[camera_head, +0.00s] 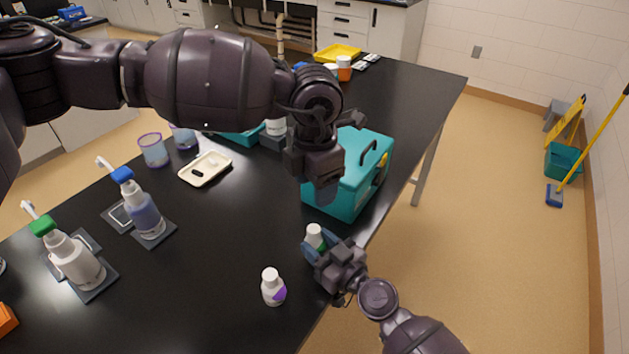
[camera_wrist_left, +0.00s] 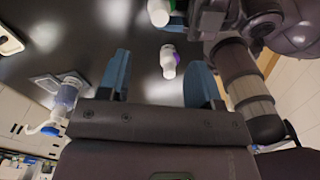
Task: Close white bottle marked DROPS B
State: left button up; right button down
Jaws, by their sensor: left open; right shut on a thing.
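A small white bottle with a green patch (camera_head: 315,238) is in my right gripper (camera_head: 318,250), which is shut on it near the table's right edge. It also shows at the top of the left wrist view (camera_wrist_left: 159,12). A second white bottle with a purple patch (camera_head: 273,288) stands upright on the table, left of and nearer than the right gripper; it also shows in the left wrist view (camera_wrist_left: 169,62). Lettering on both is too small to read. My left gripper (camera_head: 326,192) is open and empty above the table, its fingers spread in the left wrist view (camera_wrist_left: 160,82).
A teal case (camera_head: 360,190) stands close beside my left gripper. A cream tray (camera_head: 190,178) with small items lies left of it. A blue-topped bottle (camera_head: 145,215) and green-topped bottle (camera_head: 75,258) stand on dark pads at left. The table's middle is clear.

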aim_at(314, 228)
pick_arm(q)
jog(key=shift+f, duration=0.15)
notch_tip(314, 228, down, 12)
jog(key=shift+r, duration=0.1)
dwell(0.6)
jog(key=shift+c, duration=0.4)
grip_shut()
jog(key=m, duration=0.3)
jog(key=shift+m, duration=0.4)
jog(key=m, duration=0.4)
jog(key=shift+o, duration=0.3)
grip_release()
notch_tip(314, 228, up, 12)
